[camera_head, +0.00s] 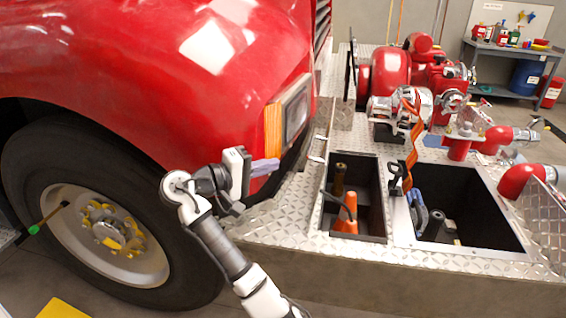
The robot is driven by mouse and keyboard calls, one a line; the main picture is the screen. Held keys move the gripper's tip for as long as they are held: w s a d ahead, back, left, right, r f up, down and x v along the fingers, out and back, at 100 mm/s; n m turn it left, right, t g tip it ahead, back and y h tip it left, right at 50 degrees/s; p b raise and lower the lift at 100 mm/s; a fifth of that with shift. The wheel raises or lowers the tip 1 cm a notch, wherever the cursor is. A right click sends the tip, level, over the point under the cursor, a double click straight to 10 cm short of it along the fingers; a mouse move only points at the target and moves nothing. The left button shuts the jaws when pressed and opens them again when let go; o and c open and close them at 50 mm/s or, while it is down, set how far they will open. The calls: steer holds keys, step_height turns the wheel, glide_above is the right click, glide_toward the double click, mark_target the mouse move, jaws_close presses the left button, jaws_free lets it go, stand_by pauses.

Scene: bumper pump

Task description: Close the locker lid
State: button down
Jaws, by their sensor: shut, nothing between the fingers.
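The front bumper deck has two open lockers. The left locker (372,238) is a narrow dark well with an orange cone-shaped item (346,218) and a brass-coloured nozzle inside. The right locker (480,253) is a wider dark well. A diamond-plate lid (543,216) stands tilted open at the right locker's right side. A narrow plate (312,165) with small metal latches stands raised along the left locker's left side; I cannot tell for sure that it is its lid. My gripper (272,167) is shut and empty, in front of the truck's headlight, left of the left locker, apart from both lids.
The red truck fender (150,70) and large wheel (95,220) fill the left. Red pump fittings (390,75) stand behind the lockers. An orange strap (414,140) hangs at the right locker. A workbench (510,52) stands at the back right.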

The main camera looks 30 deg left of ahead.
steer(key=w+d+f+p, duration=0.1)
steer(key=w+d+p, duration=0.2)
steer(key=w+d, duration=0.4)
steer(key=shift+w+d+f, duration=0.2)
steer(key=shift+w+d, duration=0.2)
steer(key=shift+w, duration=0.15)
